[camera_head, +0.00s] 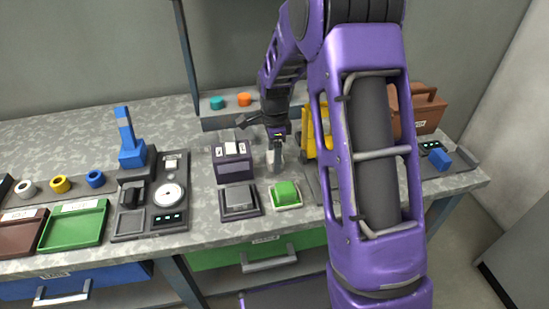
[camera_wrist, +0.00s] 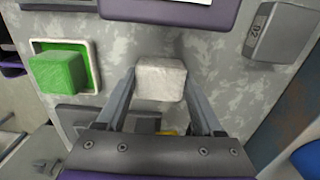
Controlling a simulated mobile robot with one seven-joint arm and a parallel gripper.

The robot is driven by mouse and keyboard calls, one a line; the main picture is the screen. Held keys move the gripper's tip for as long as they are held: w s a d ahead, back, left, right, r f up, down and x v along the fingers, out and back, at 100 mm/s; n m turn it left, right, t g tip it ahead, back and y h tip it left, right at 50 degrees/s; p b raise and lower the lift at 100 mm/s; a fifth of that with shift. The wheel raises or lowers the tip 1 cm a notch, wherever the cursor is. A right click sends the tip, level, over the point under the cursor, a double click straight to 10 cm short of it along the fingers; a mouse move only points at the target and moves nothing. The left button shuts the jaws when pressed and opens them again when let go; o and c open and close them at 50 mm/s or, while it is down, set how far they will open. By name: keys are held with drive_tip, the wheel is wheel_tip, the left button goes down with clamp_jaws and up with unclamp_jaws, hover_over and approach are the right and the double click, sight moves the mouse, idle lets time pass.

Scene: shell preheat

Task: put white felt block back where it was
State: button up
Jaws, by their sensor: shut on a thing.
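My gripper (camera_wrist: 160,90) points down over the speckled grey worktop and is shut on the white felt block (camera_wrist: 160,78), with one finger on each side of it. In the head view my gripper (camera_head: 276,150) is between the purple box and the yellow stand, and the white block in it shows only as a small pale patch. Whether the block touches the worktop or hangs just above it, I cannot tell.
A green block (camera_wrist: 58,72) sits on a white-rimmed green pad to the left in the wrist view. The purple box (camera_head: 232,166), a dark grey pad (camera_head: 240,201) and the yellow stand (camera_head: 314,140) are close by. Bare worktop surrounds the held block.

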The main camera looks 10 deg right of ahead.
drive_tip(key=shift+f, duration=0.1)
drive_tip(key=shift+f, duration=0.15)
drive_tip(key=o, duration=1.2)
wheel_tip(320, 180, up, 12)
drive_tip(key=p, duration=0.2)
drive_tip(key=shift+r, duration=0.25)
